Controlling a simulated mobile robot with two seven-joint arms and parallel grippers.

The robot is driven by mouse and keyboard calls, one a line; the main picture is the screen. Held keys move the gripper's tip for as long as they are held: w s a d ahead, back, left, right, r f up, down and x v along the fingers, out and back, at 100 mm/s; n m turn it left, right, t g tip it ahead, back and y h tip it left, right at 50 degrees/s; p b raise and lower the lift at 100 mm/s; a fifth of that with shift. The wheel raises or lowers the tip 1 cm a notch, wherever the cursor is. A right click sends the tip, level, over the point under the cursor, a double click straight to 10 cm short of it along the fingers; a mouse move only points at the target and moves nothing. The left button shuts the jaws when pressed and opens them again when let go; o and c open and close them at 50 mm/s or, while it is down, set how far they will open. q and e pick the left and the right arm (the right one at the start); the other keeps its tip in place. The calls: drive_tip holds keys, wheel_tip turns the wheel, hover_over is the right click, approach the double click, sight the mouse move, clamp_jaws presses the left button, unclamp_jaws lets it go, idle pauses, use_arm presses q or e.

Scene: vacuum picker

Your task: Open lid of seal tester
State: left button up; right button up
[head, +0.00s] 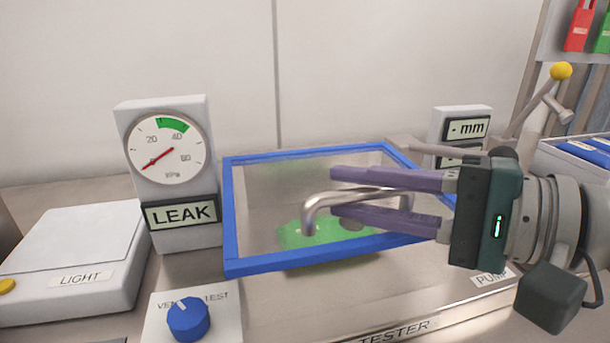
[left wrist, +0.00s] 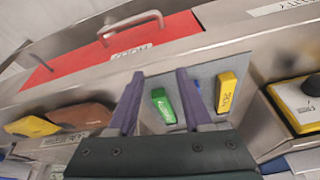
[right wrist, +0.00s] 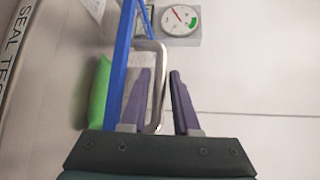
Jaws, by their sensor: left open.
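The seal tester has a clear lid with a blue frame (head: 232,225) and a bent metal handle (head: 309,222) on top. The lid lies low over the tester, and a green item (head: 296,236) shows through it. My right gripper (head: 334,192) reaches in from the right over the lid. Its purple fingers are apart, with the handle bar between them. The right wrist view shows the handle (right wrist: 162,65) between the open fingers (right wrist: 160,72). Whether a finger touches the bar is unclear. My left gripper (left wrist: 160,73) is open and empty, seen only in the left wrist view.
A LEAK gauge (head: 168,149) stands left of the lid, a blue VENT/TEST knob (head: 188,319) in front. A LIGHT box (head: 75,255) is far left; a mm display (head: 466,128) is behind right. Green (left wrist: 163,105) and yellow (left wrist: 226,92) items lie before my left gripper, below a red lid (left wrist: 120,50).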

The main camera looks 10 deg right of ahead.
clamp_jaws()
idle(1.5)
